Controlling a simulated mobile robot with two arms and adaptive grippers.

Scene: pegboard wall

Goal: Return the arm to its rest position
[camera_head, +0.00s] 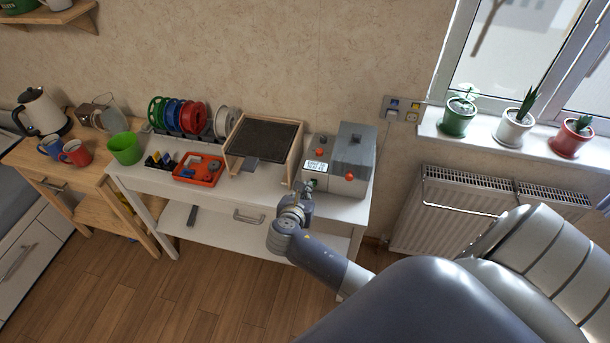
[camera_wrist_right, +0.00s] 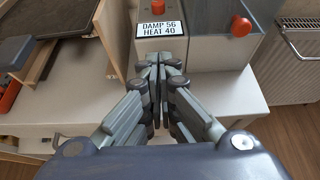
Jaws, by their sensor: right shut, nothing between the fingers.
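My right gripper (camera_head: 303,190) is at the front of the white table, just in front of the grey machine (camera_head: 352,150). In the right wrist view the right gripper (camera_wrist_right: 158,66) has its fingers together with nothing between them. A red button (camera_wrist_right: 240,26) is on the machine to the right of the fingers. My left gripper is not in view.
The white table (camera_head: 225,192) also holds a wooden frame with a dark panel (camera_head: 264,138), a red tray (camera_head: 198,169) and several coloured spools (camera_head: 180,116). A radiator (camera_head: 450,210) stands to the right. Potted plants (camera_head: 514,128) line the windowsill. The wooden floor in front is clear.

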